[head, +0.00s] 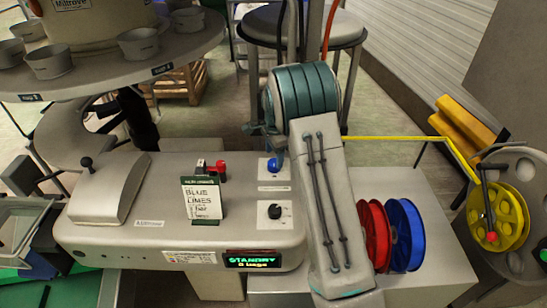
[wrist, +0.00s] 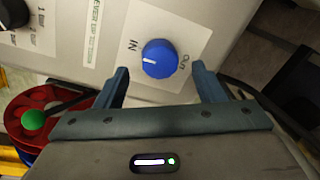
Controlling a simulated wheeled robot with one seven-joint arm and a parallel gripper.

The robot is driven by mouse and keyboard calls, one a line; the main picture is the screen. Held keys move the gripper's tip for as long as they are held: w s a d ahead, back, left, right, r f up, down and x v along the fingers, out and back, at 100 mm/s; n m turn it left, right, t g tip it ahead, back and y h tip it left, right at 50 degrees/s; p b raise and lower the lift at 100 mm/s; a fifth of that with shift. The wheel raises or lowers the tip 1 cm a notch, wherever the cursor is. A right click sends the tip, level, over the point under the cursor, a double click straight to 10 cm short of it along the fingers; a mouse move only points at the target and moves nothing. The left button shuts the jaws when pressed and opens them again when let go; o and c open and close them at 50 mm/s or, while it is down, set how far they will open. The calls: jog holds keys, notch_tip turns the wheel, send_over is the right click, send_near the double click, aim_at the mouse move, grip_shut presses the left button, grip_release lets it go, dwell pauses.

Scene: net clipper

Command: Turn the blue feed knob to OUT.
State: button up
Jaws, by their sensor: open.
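The blue feed knob (wrist: 160,58) sits on a white plate between the printed words IN on its left and OUT on its right. Its white pointer line points left, to the IN side. In the head view the blue knob (head: 273,165) shows at the back of the grey machine top, just left of my arm. My gripper (wrist: 160,68) is open, with one finger to the left and one to the right of the knob. Both fingers look apart from it, and nothing is held. I cannot make out the fingers in the head view.
A black dial (head: 274,211) is in front of the knob. A BLUE LINES card (head: 201,199) stands to its left, with red and black buttons (head: 215,170) behind. The green display (head: 251,261) reads STANDBY. Red (head: 376,236) and blue (head: 405,235) spools are right of my arm.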

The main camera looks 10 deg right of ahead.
aim_at(274, 162)
jog(key=shift+f+p, duration=0.3)
jog(key=shift+f, duration=1.3)
jog(key=c, duration=1)
jog(key=shift+o, duration=0.2)
